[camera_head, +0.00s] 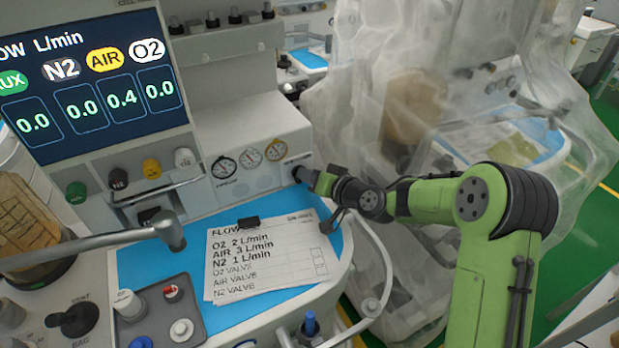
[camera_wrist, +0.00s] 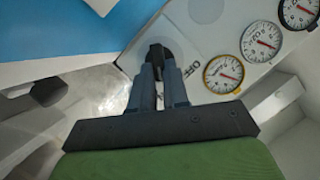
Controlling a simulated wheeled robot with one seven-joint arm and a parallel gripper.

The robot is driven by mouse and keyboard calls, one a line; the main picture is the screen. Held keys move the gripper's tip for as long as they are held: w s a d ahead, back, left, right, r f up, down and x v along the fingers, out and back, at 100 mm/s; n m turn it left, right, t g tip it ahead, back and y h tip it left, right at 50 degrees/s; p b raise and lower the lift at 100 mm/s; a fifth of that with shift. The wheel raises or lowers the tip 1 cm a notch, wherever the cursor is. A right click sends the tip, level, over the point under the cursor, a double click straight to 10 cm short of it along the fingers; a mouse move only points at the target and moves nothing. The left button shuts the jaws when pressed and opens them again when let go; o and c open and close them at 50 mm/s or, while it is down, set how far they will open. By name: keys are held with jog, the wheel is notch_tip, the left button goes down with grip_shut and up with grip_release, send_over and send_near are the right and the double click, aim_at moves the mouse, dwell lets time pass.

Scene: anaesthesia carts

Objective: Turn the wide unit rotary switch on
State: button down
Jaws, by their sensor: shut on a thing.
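The rotary switch is a black knob (camera_head: 299,173) on the front panel of the near anaesthesia unit (camera_head: 250,125), right of its gauges. My gripper (camera_head: 312,179) reaches it from the right and is shut on it. In the wrist view the dark knob (camera_wrist: 157,52) sits between the two fingertips of my gripper (camera_wrist: 158,68), against the pale panel.
Three round gauges (camera_head: 250,158) sit left of the switch. A clipboard sheet (camera_head: 265,258) lies on the blue worktop (camera_head: 140,260). A lit flow display (camera_head: 90,85) stands at upper left. A second unit under clear plastic (camera_head: 400,60) stands behind my arm. A curved rail (camera_head: 378,260) borders the worktop.

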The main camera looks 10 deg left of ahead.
jog(key=shift+f, duration=0.15)
jog(key=c, duration=1.1)
grip_release()
jog(key=p+v, duration=0.1)
jog(key=v, duration=1.4)
jog(key=shift+s+d, duration=0.2)
jog(key=shift+d, duration=0.15)
